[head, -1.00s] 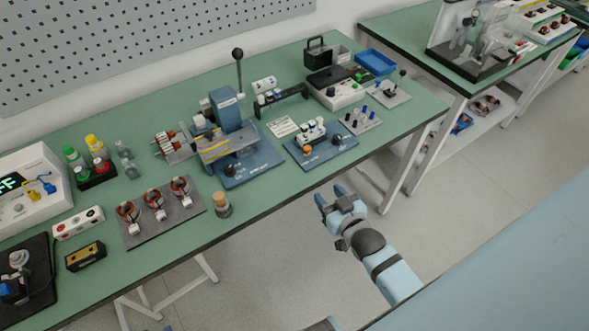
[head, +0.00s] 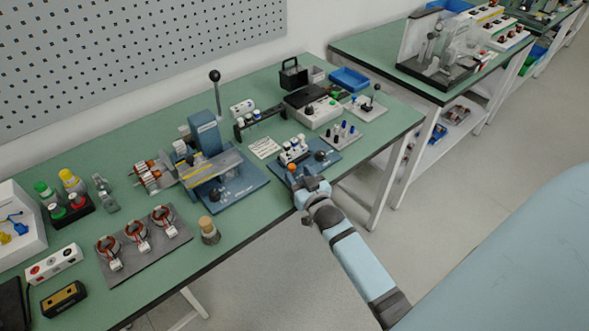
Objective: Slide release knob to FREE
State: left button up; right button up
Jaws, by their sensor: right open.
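The release knob cannot be told for certain, as no label is legible. A small blue fixture (head: 333,164) at the bench's front edge carries white parts (head: 293,150), an orange knob (head: 291,167) and a black knob (head: 321,156). A larger blue press fixture (head: 250,188) to its left has a tall black-knobbed lever (head: 215,76) and a black knob (head: 216,195) on its base. My right gripper (head: 303,180) is open at the front edge of the small fixture, close to the orange knob and partly covering the fixture's front. Contact cannot be told. My left gripper is out of view.
Right of the small fixture are a pin block (head: 343,136) and a joystick box (head: 365,107). A blue tray (head: 349,79) lies behind.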

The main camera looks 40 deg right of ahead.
aim_at(293, 169)
jog(key=shift+w+d, duration=0.15)
jog(key=shift+w, duration=1.3)
jog(key=shift+c, duration=0.4)
grip_shut()
